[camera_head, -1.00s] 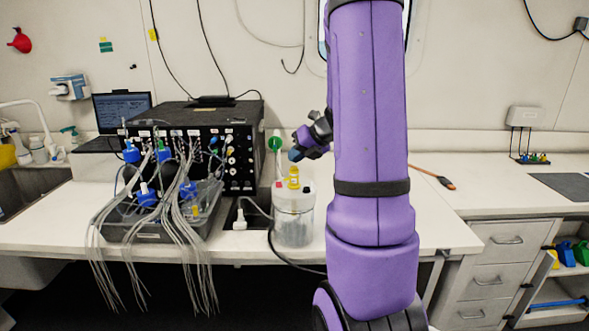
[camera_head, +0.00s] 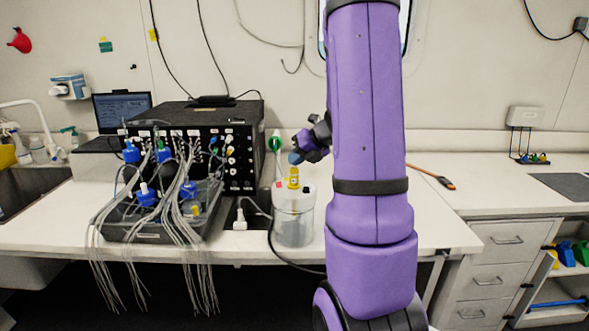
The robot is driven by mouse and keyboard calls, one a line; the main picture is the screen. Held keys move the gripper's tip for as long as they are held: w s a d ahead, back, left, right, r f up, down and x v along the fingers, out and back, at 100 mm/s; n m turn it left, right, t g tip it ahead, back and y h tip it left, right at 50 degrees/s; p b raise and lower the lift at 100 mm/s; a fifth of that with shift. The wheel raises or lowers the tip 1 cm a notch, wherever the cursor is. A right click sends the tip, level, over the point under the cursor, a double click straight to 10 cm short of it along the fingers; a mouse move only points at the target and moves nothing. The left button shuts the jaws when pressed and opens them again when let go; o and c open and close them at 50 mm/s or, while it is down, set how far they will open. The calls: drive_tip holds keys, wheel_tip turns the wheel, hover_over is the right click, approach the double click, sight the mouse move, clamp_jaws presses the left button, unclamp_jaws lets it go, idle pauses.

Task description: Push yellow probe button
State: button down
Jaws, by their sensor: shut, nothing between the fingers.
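The yellow probe button (camera_head: 294,178) stands upright on the lid of a clear round container (camera_head: 294,218) on the bench. My purple arm hides the bench and wall to the right of the container.
A black instrument box (camera_head: 215,140) with many cables stands left of the container. A grey tray (camera_head: 150,232) holds blue-capped bottles. A screwdriver-like tool (camera_head: 433,176) lies to the right. The right-hand bench has free room.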

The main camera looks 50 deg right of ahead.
drive_tip(key=shift+r, duration=0.65)
wheel_tip(320, 180, up, 6)
idle(0.8)
drive_tip(key=shift+a, duration=0.1)
idle(0.4)
